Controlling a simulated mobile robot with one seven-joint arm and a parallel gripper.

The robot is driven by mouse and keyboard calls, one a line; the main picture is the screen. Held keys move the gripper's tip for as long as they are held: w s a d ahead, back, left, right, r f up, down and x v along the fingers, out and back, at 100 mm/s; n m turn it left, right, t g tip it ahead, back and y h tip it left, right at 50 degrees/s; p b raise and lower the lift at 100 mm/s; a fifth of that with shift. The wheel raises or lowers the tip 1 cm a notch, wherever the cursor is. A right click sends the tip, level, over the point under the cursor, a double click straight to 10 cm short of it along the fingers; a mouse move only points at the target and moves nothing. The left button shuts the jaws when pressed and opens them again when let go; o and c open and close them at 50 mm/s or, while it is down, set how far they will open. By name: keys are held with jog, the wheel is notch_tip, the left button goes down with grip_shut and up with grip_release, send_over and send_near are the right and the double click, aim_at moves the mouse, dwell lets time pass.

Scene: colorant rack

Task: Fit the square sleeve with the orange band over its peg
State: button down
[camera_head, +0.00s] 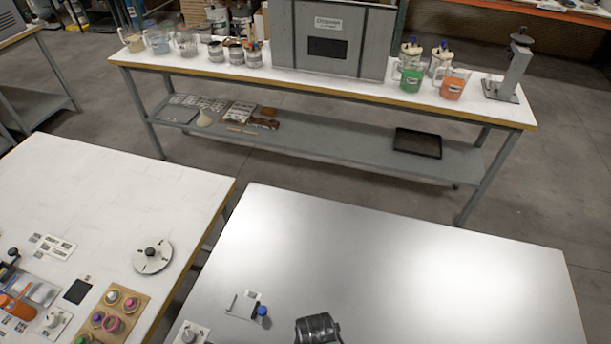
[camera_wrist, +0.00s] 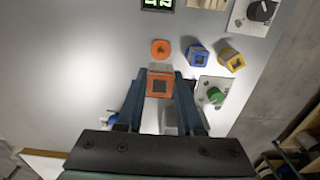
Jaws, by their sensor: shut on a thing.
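In the wrist view my gripper (camera_wrist: 160,92) is shut on a square sleeve with an orange band (camera_wrist: 160,70). The sleeve sits between the two dark blue fingers, with its square opening facing the camera. A small orange rounded piece (camera_wrist: 160,48) with a darker centre lies just beyond the sleeve, apart from it; I cannot tell if it is the peg. The fingers hide part of the surface below.
A plate with a green knob (camera_wrist: 215,95) is close to the right finger. A green-digit display (camera_wrist: 157,4) and a black dial (camera_wrist: 262,11) lie at the far edge. In the head view, the grey table (camera_head: 400,250) is largely clear; a white table (camera_head: 90,190) stands left.

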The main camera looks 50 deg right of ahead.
jog(key=shift+s+r, duration=0.1)
jog(key=shift+s, duration=0.2)
jog(key=shift+w+f+b, duration=0.1)
jog(key=shift+f+b, duration=2.05)
jog(key=shift+f, duration=0.8)
jog(key=shift+f+b, duration=1.5)
jog(key=shift+f, duration=0.45)
jog(key=shift+c, duration=2.3)
grip_release()
notch_tip(320, 180, up, 13)
